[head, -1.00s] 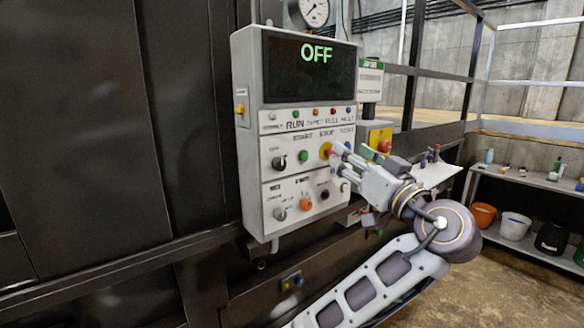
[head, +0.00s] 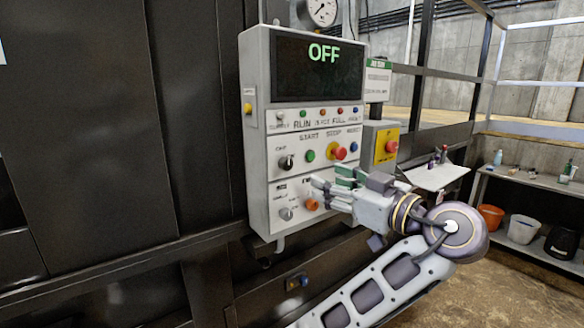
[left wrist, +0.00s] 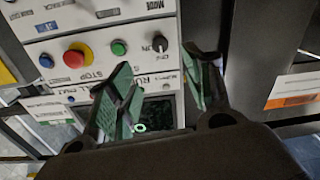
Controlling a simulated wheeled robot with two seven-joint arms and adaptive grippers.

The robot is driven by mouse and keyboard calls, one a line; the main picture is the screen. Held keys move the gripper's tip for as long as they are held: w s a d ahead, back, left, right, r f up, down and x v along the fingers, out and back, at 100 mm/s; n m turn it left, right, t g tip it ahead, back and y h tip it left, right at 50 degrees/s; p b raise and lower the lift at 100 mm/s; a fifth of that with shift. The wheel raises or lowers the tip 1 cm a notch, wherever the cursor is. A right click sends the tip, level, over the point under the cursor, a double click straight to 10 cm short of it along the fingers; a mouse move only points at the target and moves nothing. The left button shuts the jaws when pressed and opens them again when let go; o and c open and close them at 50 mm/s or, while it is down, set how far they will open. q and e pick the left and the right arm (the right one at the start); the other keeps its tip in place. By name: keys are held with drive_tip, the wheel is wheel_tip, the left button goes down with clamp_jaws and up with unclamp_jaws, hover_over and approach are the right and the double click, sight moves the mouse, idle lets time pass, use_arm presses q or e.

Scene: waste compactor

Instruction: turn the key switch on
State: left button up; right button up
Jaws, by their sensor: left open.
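The control panel (head: 258,200) is a light grey box with a dark display (head: 318,80) that reads OFF. A black switch knob (head: 286,162), which looks like the key switch, sits left of the green START button (head: 310,156); its small label is hard to read. My left gripper (head: 322,188) is open and empty, in front of the panel's lower right, below and right of that knob. In the left wrist view the panel looks upside down, and the knob (left wrist: 159,44) shows beyond and between the spread fingertips (left wrist: 157,65), apart from them. My right gripper is out of view.
A red STOP button (head: 340,153) on yellow is right of START. An orange knob (head: 311,204) and a grey knob (head: 286,213) are on the lower row. A yellow box with a red button (head: 391,147) stands at the right. A shelf (head: 525,182) is farther right.

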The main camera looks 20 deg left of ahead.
use_arm(q)
drive_tip(key=p, duration=0.2)
approach(289, 165)
drive_tip(key=x, duration=0.7)
drive_tip(key=shift+a+p, duration=0.1)
drive_tip(key=shift+p, duration=0.2)
drive_tip(key=shift+w+a, duration=0.35)
drive_tip(key=shift+a, duration=0.1)
drive_tip(key=shift+w+a, duration=0.15)
drive_tip(key=shift+a, duration=0.05)
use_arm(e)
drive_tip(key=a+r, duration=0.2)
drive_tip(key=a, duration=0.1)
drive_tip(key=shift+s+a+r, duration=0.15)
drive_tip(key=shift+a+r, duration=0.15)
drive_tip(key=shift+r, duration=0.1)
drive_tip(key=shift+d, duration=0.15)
use_arm(q)
drive_tip(key=c, duration=1.1)
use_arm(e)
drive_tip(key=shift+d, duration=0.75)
